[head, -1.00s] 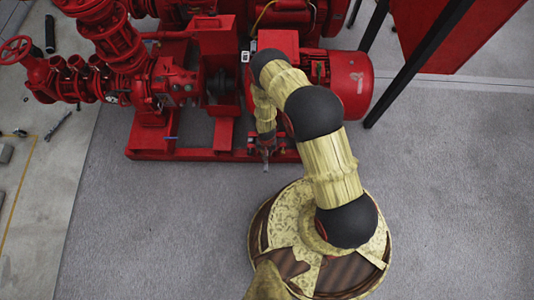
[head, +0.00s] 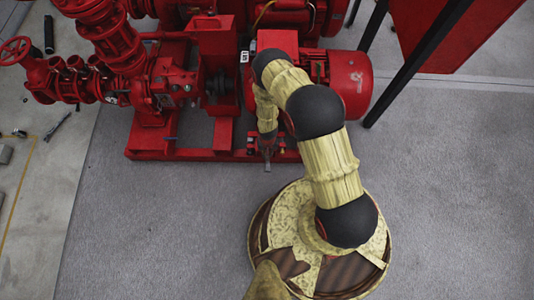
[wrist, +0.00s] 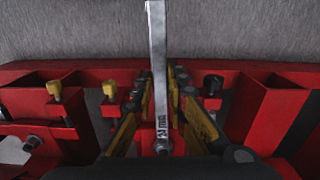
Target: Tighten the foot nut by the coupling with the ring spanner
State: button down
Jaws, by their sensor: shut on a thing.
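The ring spanner is a long flat silver bar (wrist: 158,60), with its free end reaching away over the grey floor in the wrist view. My gripper (wrist: 160,125) is shut on the spanner, with a yellow-and-black finger on each side of it. In the head view my gripper (head: 267,148) is low at the front edge of the red pumpset base, below the motor.
The red base frame (wrist: 255,115) surrounds my gripper. Yellow-headed bolts (wrist: 55,90) stand on its left and a black-headed bolt (wrist: 212,85) on its right. The red motor (head: 350,85) is behind my arm. The carpet (head: 180,220) in front of the base is clear.

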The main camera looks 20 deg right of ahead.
jog(key=shift+w, duration=0.1)
jog(key=shift+r+p, duration=1.8)
jog(key=shift+r, duration=0.8)
jog(key=shift+f, duration=0.15)
jog(key=shift+s+d+f+n+b, duration=0.1)
jog(key=shift+d+f+n+b, duration=0.15)
jog(key=shift+f+b, duration=0.35)
jog(key=shift+s+d+f+n+b, duration=0.1)
jog(key=shift+d+f+n+b, duration=0.1)
jog(key=shift+f+b, duration=0.35)
jog(key=shift+f+b, duration=0.65)
jog(key=shift+f, duration=0.65)
jog(key=shift+a, duration=0.15)
